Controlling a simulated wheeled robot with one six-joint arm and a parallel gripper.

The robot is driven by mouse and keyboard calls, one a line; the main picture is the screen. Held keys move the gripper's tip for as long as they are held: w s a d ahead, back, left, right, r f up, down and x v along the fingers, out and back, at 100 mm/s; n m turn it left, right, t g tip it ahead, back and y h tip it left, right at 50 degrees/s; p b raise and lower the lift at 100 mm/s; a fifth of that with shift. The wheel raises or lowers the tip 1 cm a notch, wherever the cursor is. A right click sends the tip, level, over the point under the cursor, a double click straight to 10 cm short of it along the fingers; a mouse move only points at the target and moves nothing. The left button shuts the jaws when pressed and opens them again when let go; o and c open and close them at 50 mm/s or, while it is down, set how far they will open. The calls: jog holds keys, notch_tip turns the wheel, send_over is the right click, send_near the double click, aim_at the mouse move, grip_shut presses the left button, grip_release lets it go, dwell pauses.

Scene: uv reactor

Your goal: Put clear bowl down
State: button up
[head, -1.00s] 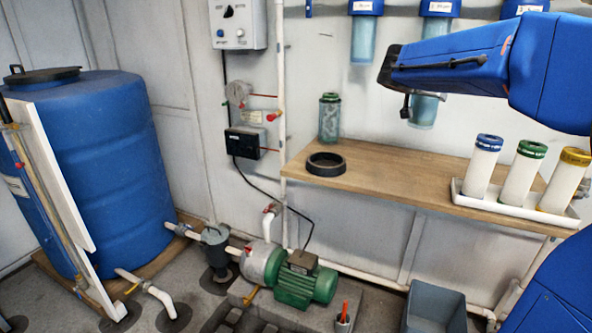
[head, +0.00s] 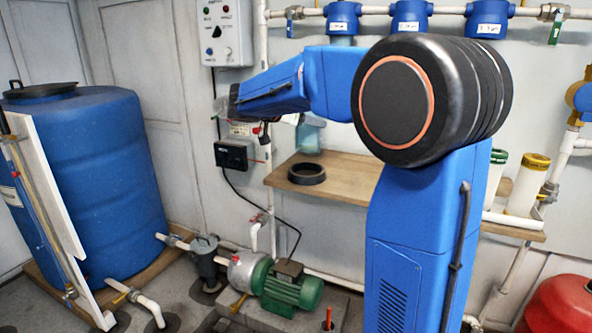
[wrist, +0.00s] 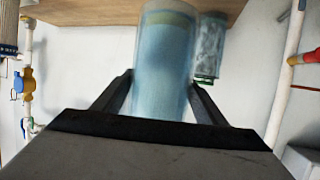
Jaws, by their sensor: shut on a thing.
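The clear bowl (wrist: 160,65), a bluish see-through cylinder, stands between the two black fingers of my gripper (wrist: 160,88) in the wrist view, which is upside down. My gripper is shut on it. In the head view the bowl shows as a pale blue shape (head: 311,136) under my forearm, in front of the wall above the wooden shelf (head: 345,187). Its end overlaps the shelf in the wrist view; I cannot tell whether it touches. My fingers are mostly hidden in the head view.
A black ring (head: 306,173) lies near the shelf's left end. A green-capped clear bottle (wrist: 208,50) appears close beside the bowl in the wrist view. White cartridges (head: 525,198) stand at the shelf's right. My arm hides the shelf's middle. A green pump (head: 292,290) is below.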

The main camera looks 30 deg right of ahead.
aim_at(307, 149)
jog(key=shift+f, duration=4.65)
jog(key=shift+f, duration=0.1)
jog(key=o, duration=1.5)
jog(key=shift+f, duration=0.1)
